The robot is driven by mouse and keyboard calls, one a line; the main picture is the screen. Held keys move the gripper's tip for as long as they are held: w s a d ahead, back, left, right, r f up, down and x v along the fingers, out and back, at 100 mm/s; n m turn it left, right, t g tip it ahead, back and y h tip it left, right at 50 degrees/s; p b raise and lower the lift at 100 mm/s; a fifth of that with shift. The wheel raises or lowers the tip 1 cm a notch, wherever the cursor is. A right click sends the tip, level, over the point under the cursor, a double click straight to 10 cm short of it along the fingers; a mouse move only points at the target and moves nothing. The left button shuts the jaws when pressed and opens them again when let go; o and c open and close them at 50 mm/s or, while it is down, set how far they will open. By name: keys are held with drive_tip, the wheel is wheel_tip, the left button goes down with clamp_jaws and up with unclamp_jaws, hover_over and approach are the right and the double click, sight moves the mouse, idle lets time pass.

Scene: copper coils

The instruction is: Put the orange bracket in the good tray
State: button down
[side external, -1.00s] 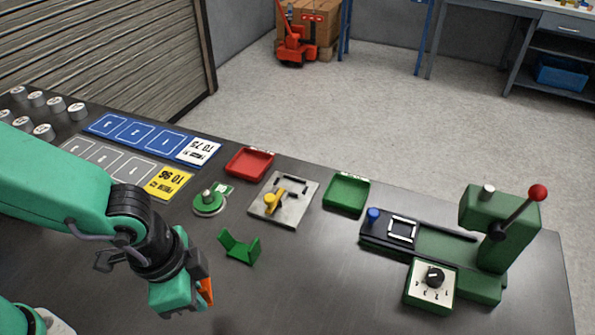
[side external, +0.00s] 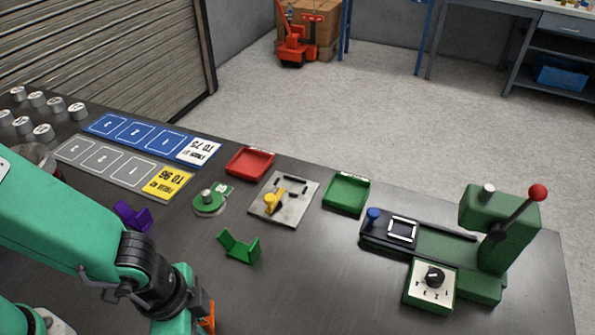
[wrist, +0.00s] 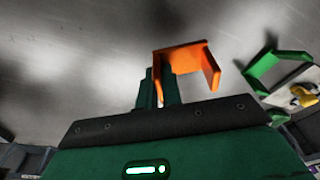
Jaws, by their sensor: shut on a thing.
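The orange bracket (side external: 208,318) shows as a small piece at the lower edge of the side view, partly hidden by my gripper (side external: 203,308). In the wrist view the bracket (wrist: 188,58) is a U-shaped piece just beyond the dark green finger. My gripper is shut on it, though the contact itself is partly hidden. A green tray (side external: 347,207) and a red tray (side external: 232,174) stand at the back of the bench, both seemingly empty. Their small labels are too small to read. My gripper is well in front of both trays.
A green bracket (side external: 240,248) lies between my gripper and the trays. A purple bracket (side external: 133,217) lies near my arm. A metal plate with a yellow part (side external: 272,202) and a green round stand (side external: 209,203) are behind. A green press (side external: 487,255) stands at right. The front middle is clear.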

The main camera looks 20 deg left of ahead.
drive_tip(key=shift+f, duration=0.25)
drive_tip(key=shift+f, duration=0.1)
drive_tip(key=shift+f, duration=1.65)
drive_tip(key=shift+f, duration=0.15)
drive_tip(key=c, duration=1.6)
unclamp_jaws()
drive_tip(key=shift+o, duration=0.2)
drive_tip(key=shift+r, duration=0.2)
wheel_tip(320, 180, up, 12)
drive_tip(key=s+a, duration=0.1)
drive_tip(key=shift+a, duration=0.3)
drive_tip(key=shift+f, duration=0.1)
